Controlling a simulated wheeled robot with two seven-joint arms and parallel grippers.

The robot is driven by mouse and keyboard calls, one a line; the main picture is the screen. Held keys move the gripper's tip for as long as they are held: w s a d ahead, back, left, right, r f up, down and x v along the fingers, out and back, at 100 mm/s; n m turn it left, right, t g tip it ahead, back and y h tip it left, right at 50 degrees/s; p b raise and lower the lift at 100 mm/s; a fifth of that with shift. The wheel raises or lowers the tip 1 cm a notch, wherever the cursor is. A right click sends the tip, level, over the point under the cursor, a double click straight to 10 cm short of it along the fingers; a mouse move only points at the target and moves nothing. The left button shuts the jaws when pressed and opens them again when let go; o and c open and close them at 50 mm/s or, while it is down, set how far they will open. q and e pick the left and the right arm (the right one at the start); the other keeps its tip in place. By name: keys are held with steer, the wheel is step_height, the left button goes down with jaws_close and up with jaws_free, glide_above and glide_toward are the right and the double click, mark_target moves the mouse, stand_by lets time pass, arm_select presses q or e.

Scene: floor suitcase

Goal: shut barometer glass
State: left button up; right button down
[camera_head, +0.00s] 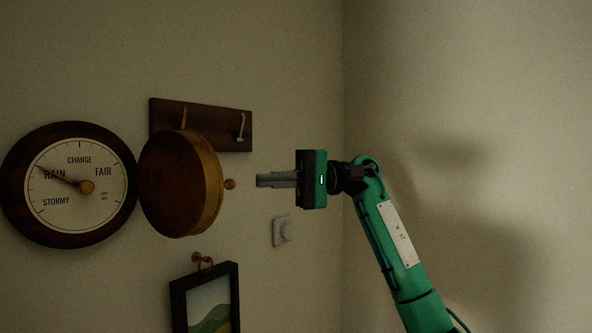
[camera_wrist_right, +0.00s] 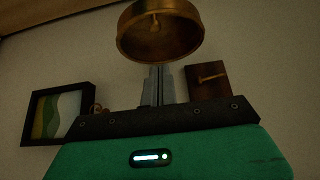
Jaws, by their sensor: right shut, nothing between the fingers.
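The barometer (camera_head: 80,222) hangs on the wall at the left of the head view, its dial and brass-hubbed pointer uncovered. Its round cover (camera_head: 178,185), brown with a brass-coloured rim, stands swung open at the dial's right side. A small round knob (camera_head: 230,184) shows at the cover's right edge. The cover also shows at the top of the right wrist view (camera_wrist_right: 160,40), beyond the fingertips. My left gripper is out of view.
A wooden hook rack (camera_head: 213,136) is on the wall behind and above the cover. A framed picture (camera_head: 205,300) hangs below it. A pale wall switch (camera_head: 282,231) is below my right gripper. The wall corner is close behind my right arm.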

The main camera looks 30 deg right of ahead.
steer(key=a, duration=0.1)
steer(key=s+a+p, duration=0.1)
steer(key=a, duration=0.1)
steer(key=s+a+p, duration=0.1)
steer(key=a, duration=0.1)
steer(key=shift+a, duration=0.1)
stand_by(0.4)
